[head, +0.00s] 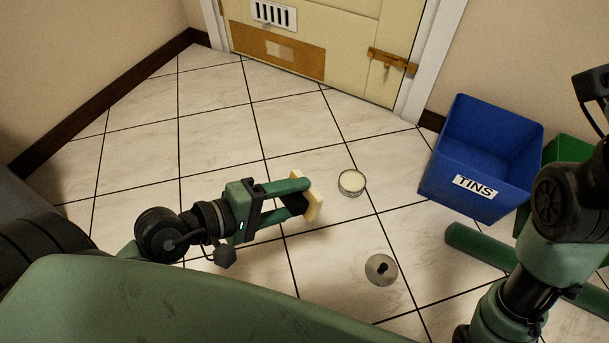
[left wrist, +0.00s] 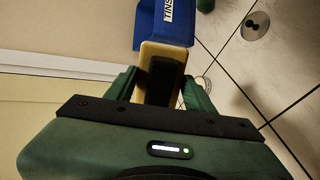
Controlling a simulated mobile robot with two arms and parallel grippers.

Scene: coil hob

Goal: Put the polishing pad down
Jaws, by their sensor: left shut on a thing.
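My left gripper (head: 308,197) is shut on the polishing pad (head: 316,199), a pale yellow block. It holds the pad over the tiled floor, just left of a round open tin. In the left wrist view the pad (left wrist: 147,52) shows yellowish with a dark middle between the fingers of my left gripper (left wrist: 160,88). I cannot tell whether the pad touches the floor. My right arm shows at the right edge of the head view, but its gripper jaws do not show.
The round tin (head: 351,183) with pale contents stands on the floor. A metal disc (head: 372,275) with a dark knob lies nearer to me. A blue bin (head: 447,178) labelled TINS stands at right, beside a green bin (head: 570,148). Floor left of the pad is clear.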

